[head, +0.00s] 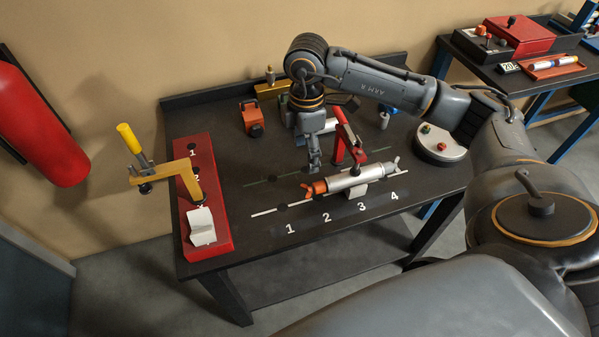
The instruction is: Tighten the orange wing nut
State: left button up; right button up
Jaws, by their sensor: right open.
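The orange wing nut (308,191) is at the left end of a silver cylinder (345,181) that lies across the dark workbench. My right gripper (314,167) points down just above and behind the orange end of the cylinder. It is open, and nothing shows between its fingers. Whether a finger touches the nut is too small to tell. A grey wing nut (392,164) is at the cylinder's right end. My left gripper is out of view.
A red clamp frame (341,138) stands right behind the cylinder. A red block (211,240) with a yellow-handled clamp (167,178) is on the left. A round white control box (440,146) sits at the right. The numbered front strip (290,229) is clear.

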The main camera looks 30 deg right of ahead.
aim_at(305, 191)
notch_tip(305, 191, down, 13)
jog(key=p, duration=0.3)
jog(key=shift+s, duration=0.15)
jog(key=shift+a, duration=0.1)
jog(key=shift+c, duration=0.2)
jog(key=c, duration=1.1)
